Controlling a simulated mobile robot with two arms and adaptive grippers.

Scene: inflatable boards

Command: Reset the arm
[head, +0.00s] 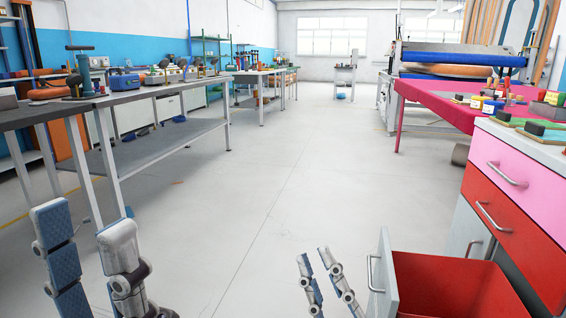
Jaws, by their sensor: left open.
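My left gripper (82,220) is at the lower left, with its two blue-and-grey fingers pointing up and a clear gap between them. It is open and empty, in front of the workbench and apart from it. My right gripper (314,256) is at the bottom centre. Its two slimmer-looking fingers lean up to the left, with a gap between them and nothing held. It is just left of the pulled-out drawer (384,272); whether it touches the drawer I cannot tell. The rest of both arms is mostly cut off by the bottom edge.
The open drawer with a red inside sticks out from the pink-and-red cabinet (511,213) at right. A grey workbench (152,95) with tools stands at left. A pink-covered table (436,91) stands beyond the cabinet. The middle floor (285,165) is clear.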

